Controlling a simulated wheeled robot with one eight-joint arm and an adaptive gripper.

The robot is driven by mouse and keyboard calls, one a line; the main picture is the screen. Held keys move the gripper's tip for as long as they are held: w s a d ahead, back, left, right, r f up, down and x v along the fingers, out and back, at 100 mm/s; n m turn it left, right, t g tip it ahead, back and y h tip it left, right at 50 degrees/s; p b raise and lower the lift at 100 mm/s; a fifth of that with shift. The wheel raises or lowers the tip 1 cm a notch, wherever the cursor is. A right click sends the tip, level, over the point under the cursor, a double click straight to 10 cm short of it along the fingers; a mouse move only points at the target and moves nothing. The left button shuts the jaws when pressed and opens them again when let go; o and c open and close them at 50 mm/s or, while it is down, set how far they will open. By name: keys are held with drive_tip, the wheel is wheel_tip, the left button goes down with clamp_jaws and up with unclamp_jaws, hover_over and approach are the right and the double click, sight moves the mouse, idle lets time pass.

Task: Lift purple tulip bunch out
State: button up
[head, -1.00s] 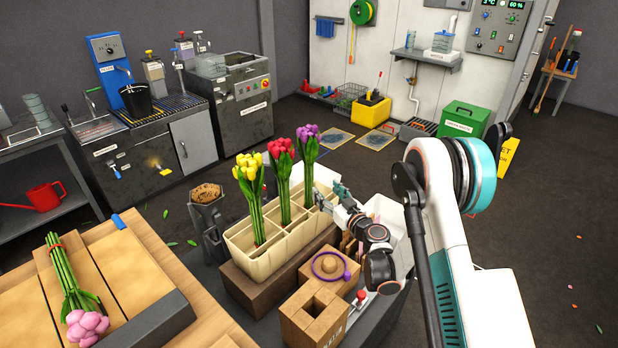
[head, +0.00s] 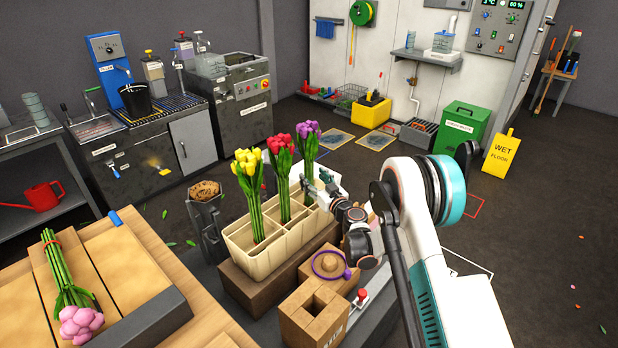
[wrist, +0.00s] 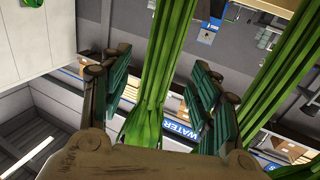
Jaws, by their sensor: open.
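The purple tulip bunch (head: 307,140) stands upright in the rear right part of the cream divided bin (head: 247,250). My gripper (head: 316,182) is at its stems, below the flowers, coming in from the right. In the wrist view, green stems (wrist: 152,60) run between the two open fingers, with gaps visible on both sides. The fingers are not closed on them. The red tulip bunch (head: 281,150) and the yellow tulip bunch (head: 249,175) stand upright in the same bin, to the left. The lower stem ends are hidden by the bin walls.
More green stems (wrist: 270,90) stand close to the right finger in the wrist view. A pink tulip bunch (head: 70,290) lies on the wooden table (head: 135,260).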

sight(309, 121)
drive_tip(key=b+x, duration=0.1)
drive_tip(key=x, duration=0.3)
drive_tip(key=shift+w+r+b, duration=0.1)
drive_tip(key=shift+r+b, duration=0.05)
drive_tip(key=shift+b, duration=0.15)
drive_tip(key=shift+c, duration=0.2)
clamp_jaws()
drive_tip(key=shift+r, duration=0.1)
wheel_tip(309, 121, up, 20)
drive_tip(key=p, duration=0.7)
